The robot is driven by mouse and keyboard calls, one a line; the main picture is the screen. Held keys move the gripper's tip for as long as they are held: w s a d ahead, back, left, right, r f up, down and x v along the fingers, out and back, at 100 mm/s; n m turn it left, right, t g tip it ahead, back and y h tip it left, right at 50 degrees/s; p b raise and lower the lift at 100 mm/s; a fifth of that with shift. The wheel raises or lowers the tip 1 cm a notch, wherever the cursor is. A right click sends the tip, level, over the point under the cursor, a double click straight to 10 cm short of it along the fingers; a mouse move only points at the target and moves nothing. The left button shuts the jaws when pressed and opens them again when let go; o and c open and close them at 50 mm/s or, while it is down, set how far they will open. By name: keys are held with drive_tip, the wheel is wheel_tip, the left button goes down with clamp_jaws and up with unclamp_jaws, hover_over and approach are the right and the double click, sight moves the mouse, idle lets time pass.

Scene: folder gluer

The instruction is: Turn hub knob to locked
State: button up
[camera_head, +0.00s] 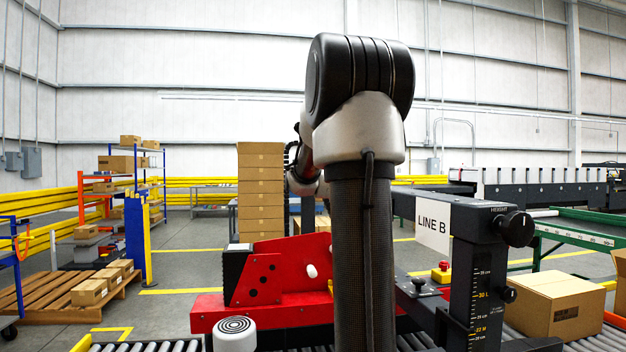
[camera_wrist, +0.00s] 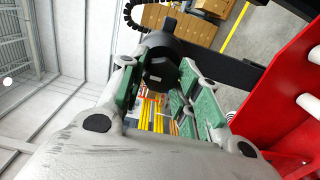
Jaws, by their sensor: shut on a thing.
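In the wrist view, a black round knob (camera_wrist: 160,68) on a dark shaft sits between the green-padded fingers of my gripper (camera_wrist: 164,72). The fingers are closed around the knob, one on each side. I take it for the hub knob, but no locked or unlocked mark on it can be read. In the head view my own arm stands in front, and the gripper and held knob are hidden behind it.
A red machine frame (camera_head: 288,270) stands close by; its red plate (camera_wrist: 285,85) fills the wrist view's right side. A black post with a height scale (camera_head: 475,290) and a black side knob (camera_head: 516,229) stands at right. A cardboard box (camera_head: 555,303) sits on rollers.

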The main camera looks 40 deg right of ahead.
drive_tip(key=shift+f, duration=0.1)
drive_tip(key=o, duration=1)
drive_tip(key=shift+s+a, duration=0.1)
drive_tip(key=v, duration=1.1)
drive_tip(key=shift+s, duration=0.4)
drive_tip(key=shift+a, duration=0.1)
